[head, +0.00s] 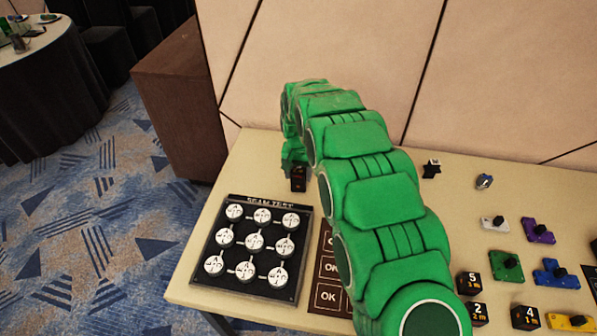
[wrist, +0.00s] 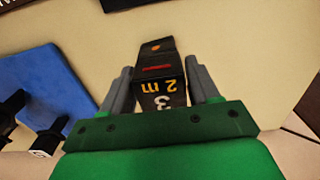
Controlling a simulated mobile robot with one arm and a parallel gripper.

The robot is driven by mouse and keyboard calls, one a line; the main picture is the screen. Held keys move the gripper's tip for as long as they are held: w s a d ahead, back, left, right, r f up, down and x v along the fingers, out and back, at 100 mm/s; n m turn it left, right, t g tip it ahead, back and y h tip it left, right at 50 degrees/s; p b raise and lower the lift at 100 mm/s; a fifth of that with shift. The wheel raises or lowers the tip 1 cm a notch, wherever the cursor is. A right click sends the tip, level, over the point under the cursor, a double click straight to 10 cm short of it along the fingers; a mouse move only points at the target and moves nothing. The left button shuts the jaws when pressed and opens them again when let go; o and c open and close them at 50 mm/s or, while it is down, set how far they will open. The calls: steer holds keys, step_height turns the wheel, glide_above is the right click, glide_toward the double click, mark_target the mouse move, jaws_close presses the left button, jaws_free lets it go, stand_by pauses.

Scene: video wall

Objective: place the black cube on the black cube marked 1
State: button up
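My gripper (head: 297,165) is at the back left of the table, at the end of my green arm. In the wrist view its two grey fingers (wrist: 160,88) are on either side of a black cube (wrist: 162,88) and appear to press its sides. The cube has yellow "2 m" and a white "3" on one face, with a red stripe and an orange dot beyond. In the head view a dark block (head: 298,184) shows just below the gripper. I cannot tell whether a second cube is under it, and no cube marked 1 is readable.
The "SEAM TEST" board (head: 252,293) with several white discs lies in front of the gripper. A brown "OK" panel (head: 328,268) is partly behind my arm. Several numbered cubes (head: 525,317) and coloured blocks (head: 505,266) lie right. A blue piece (wrist: 50,85) is beside the gripper.

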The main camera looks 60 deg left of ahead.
mark_target(299, 169)
steer(key=o, duration=0.3)
steer(key=shift+r, duration=0.15)
step_height(299, 169, up, 12)
stand_by(0.6)
